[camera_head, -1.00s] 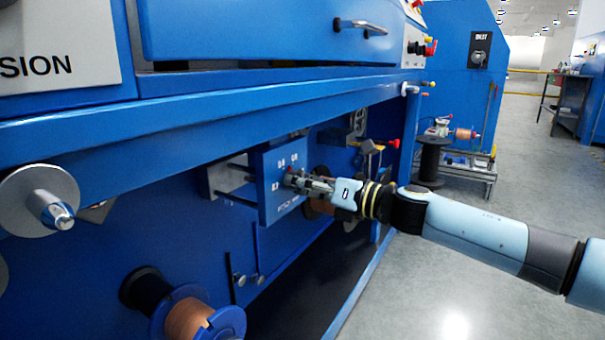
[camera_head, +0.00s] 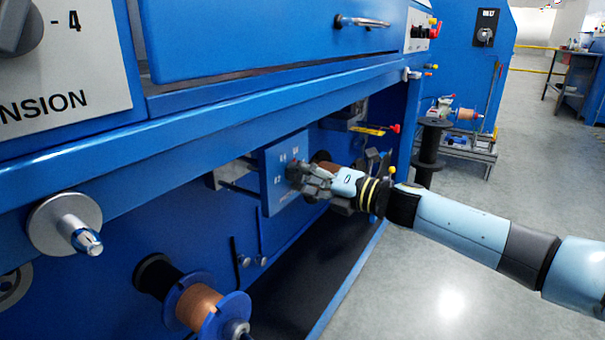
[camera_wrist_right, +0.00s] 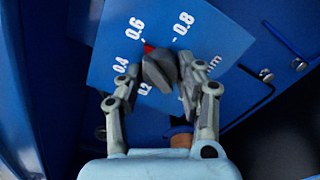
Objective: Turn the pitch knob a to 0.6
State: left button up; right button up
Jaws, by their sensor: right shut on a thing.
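The pitch knob a (camera_wrist_right: 160,72) is a dark grey knob with a red pointer mark, on a blue plate (camera_wrist_right: 108,42) with a white scale. In the right wrist view its red mark (camera_wrist_right: 148,47) lies close to the 0.6 tick. The numbers 0.2, 0.4, 0.6 and 0.8 show around it. My right gripper (camera_wrist_right: 166,72) is shut on the knob, one finger on either side. In the head view my right gripper (camera_head: 303,176) is at the face of the plate (camera_head: 277,190) and hides most of the knob. My left gripper is not in view.
The blue machine's frame beam (camera_head: 200,130) runs above the plate. A copper spool (camera_head: 198,306) and a metal pulley (camera_head: 60,222) stick out at lower left. Two thin dark levers (camera_wrist_right: 265,88) stand beside the plate. Clear floor (camera_head: 470,275) lies to the right.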

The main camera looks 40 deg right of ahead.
dwell(0.3)
jog(key=o, duration=1.1)
jog(key=shift+d, duration=0.1)
jog(key=shift+o, duration=0.2)
jog(key=v, duration=1.2)
